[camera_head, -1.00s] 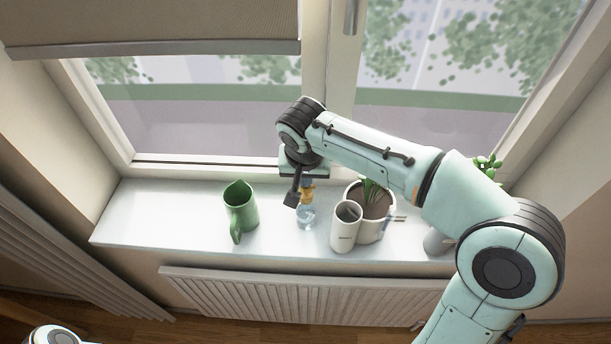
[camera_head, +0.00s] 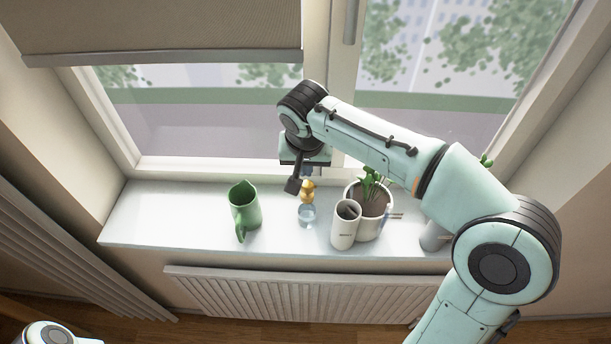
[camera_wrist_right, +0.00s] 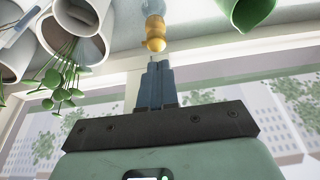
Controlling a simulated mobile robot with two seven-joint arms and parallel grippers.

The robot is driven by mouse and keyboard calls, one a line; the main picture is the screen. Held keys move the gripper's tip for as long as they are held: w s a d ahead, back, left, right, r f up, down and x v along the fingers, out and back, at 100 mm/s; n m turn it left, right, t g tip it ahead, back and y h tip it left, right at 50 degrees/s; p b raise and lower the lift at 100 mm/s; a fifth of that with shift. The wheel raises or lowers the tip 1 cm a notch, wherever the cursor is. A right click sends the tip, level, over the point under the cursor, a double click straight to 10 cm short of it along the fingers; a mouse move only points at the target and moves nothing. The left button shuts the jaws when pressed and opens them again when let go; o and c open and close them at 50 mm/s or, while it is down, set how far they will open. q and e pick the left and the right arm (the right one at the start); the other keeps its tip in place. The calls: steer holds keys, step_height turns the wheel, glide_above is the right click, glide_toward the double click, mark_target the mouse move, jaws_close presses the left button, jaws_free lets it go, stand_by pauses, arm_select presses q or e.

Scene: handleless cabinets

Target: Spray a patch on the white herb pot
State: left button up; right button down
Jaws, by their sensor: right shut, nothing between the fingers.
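A spray bottle with a clear body and an amber-yellow head (camera_head: 307,214) stands upright on the windowsill; its head also shows in the right wrist view (camera_wrist_right: 155,34). A white pot with a leafy plant (camera_head: 372,228) stands to its right, behind a white cup. My right gripper (camera_head: 294,187) is shut and empty, above and just left of the bottle's head. Its closed fingers show in the right wrist view (camera_wrist_right: 158,68), apart from the bottle. No patch of spray can be made out on the pot. My left gripper is out of view.
A white cup (camera_head: 343,234) stands against the plant pot's front left. A green jug (camera_head: 245,212) stands left of the bottle. A grey-white vessel (camera_head: 434,238) is partly hidden by my right arm. The windowsill (camera_head: 160,220) is clear at the left; a radiator (camera_head: 290,295) is below.

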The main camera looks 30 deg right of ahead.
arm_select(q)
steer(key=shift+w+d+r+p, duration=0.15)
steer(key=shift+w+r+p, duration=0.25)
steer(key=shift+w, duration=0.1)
arm_select(e)
steer(key=d+v, duration=0.1)
steer(key=v, duration=0.6)
steer(key=shift+a+r, duration=0.25)
steer(key=shift+a, duration=0.1)
steer(key=shift+s, duration=0.1)
stand_by(1.4)
